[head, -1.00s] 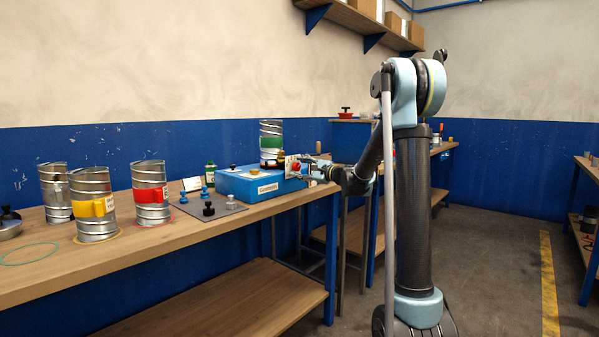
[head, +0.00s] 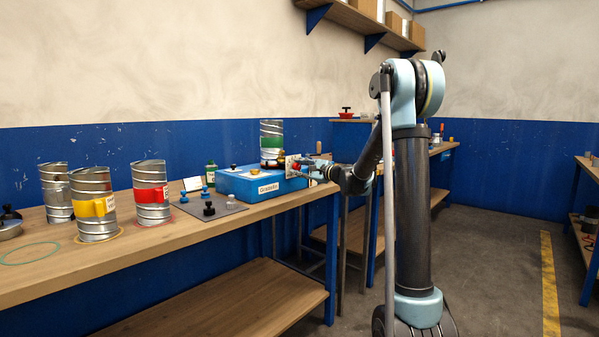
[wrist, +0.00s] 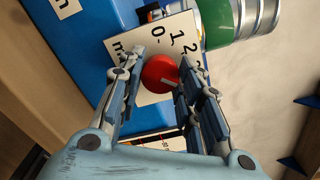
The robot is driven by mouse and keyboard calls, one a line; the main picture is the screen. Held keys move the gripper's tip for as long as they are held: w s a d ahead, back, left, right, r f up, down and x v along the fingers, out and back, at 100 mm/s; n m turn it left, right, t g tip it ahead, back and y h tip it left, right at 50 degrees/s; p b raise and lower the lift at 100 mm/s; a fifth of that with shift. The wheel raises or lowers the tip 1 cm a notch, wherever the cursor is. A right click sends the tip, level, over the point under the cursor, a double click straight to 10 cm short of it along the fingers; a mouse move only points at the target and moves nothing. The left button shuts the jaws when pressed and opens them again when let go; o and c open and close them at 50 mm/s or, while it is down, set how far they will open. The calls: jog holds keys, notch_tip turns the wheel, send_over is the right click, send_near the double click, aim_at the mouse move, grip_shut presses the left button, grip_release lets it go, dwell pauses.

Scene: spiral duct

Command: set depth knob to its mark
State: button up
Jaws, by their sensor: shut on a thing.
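The red depth knob (wrist: 158,73) sits on a white dial plate (wrist: 166,22) marked 0, 1 and 2, with an "m" at its left end. A short pale line shows on the knob's lower right, beside the right finger. The mark it is to meet cannot be made out. My gripper (wrist: 160,66) has one finger on each side of the knob and is shut on it. In the head view my gripper (head: 308,167) is at the right end of the blue box (head: 262,187), and the knob there is small and partly hidden.
A metal duct piece with a green band (head: 271,143) stands on the blue box. A grey mat (head: 221,210) with small knobs lies left of it. Duct pieces with yellow (head: 95,207) and red (head: 151,194) bands stand further left on the bench.

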jog(key=shift+s+n, duration=0.1)
jog(key=shift+n, duration=2.6)
jog(key=shift+f, duration=0.1)
jog(key=shift+d, duration=0.1)
jog(key=o, duration=1.1)
jog(key=shift+c, duration=0.2)
jog(key=v, duration=1.1)
jog(key=shift+s+d, duration=0.25)
jog(key=shift+d, duration=0.1)
